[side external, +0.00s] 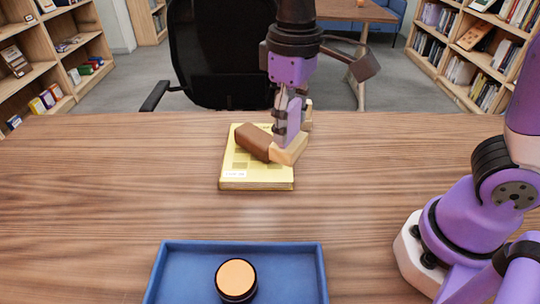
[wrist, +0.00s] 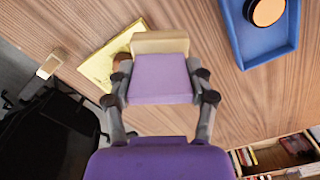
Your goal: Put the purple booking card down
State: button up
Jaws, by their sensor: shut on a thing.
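The purple booking card (side external: 293,119) is between the fingers of my gripper (side external: 290,118), which is shut on it. In the wrist view the card (wrist: 160,78) spans the space between both fingers (wrist: 160,85). A pale wooden block (side external: 290,150) is right at the card's lower end, and the wrist view shows it (wrist: 160,42) just beyond the card. I cannot tell whether they touch. A brown wooden piece (side external: 252,141) extends left from the block over a yellow book (side external: 233,170). The book lies flat on the table, partly covered.
A blue tray (side external: 172,262) at the front holds a round, dark-sided container with an orange top (side external: 236,273). The wooden table (side external: 110,180) is clear to the left and between book and tray. A black chair (side external: 222,50) stands behind the table.

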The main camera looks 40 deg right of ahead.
jog(key=s+a+f+n, duration=0.2)
jog(key=s+a+n, duration=0.4)
jog(key=s+a, duration=0.6)
jog(key=shift+w+d+f, duration=0.55)
jog(key=shift+w+f, duration=1.25)
jog(key=shift+w, duration=0.1)
jog(key=shift+w+d+f, duration=0.5)
jog(key=shift+w+f, duration=1.25)
jog(key=shift+w, duration=0.15)
jog(key=shift+w+d+f, duration=0.55)
jog(key=shift+w+f, duration=1.25)
jog(key=shift+w, duration=0.1)
jog(key=shift+f, duration=0.1)
jog(key=o, duration=1.4)
jog(key=shift+o, duration=0.2)
